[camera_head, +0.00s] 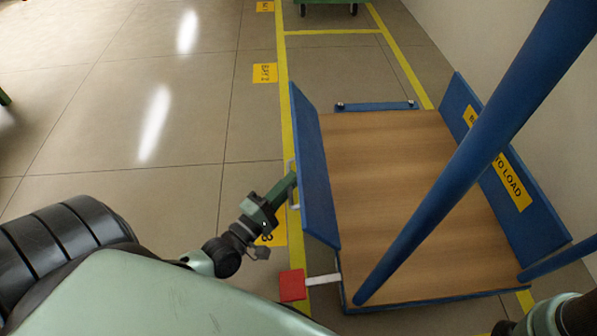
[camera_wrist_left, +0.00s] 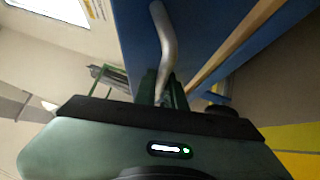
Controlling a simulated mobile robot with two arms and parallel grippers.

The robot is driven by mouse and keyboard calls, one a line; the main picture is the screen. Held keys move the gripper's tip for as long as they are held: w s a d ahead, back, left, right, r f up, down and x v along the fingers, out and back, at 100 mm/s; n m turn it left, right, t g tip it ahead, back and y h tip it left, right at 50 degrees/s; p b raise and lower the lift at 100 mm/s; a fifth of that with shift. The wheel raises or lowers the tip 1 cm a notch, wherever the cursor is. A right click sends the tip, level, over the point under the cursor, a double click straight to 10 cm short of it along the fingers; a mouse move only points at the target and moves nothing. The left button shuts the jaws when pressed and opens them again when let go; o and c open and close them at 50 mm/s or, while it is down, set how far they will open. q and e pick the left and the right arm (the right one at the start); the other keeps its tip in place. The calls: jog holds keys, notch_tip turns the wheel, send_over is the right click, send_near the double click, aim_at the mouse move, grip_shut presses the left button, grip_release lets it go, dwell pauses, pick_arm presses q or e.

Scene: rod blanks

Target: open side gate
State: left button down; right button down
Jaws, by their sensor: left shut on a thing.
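The side gate (camera_head: 315,165) is a blue panel along the left side of a cart with a wooden deck (camera_head: 385,190). It stands up from the deck edge; I cannot tell its exact tilt. A silver bar handle (camera_wrist_left: 165,35) is on its outer face. My left gripper (camera_head: 290,186) reaches in from the left and is shut on this handle. In the left wrist view the green fingers (camera_wrist_left: 161,88) close around the handle's lower part, beside the blue panel. A red pedal (camera_head: 292,285) on a grey bar sits at the cart's near left corner. My right gripper is not visible.
A blue post (camera_head: 450,185) crosses the view over the deck. Another blue side panel (camera_head: 500,150) with a yellow label stands at the right, near a wall (camera_head: 480,40). The deck is empty. Open tiled floor (camera_head: 130,120) lies left of the yellow line.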

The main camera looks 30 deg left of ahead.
pick_arm(q)
notch_tip(320, 180, down, 8)
jog(key=s+a+n+t+y+b, duration=0.1)
jog(key=n+t+b, duration=0.3)
jog(key=b, duration=0.6)
jog(key=shift+s+a+n+y+b, duration=0.2)
jog(key=shift+a+n+y+b, duration=0.15)
jog(key=shift+n+y, duration=0.55)
jog(key=c, duration=1.5)
grip_release()
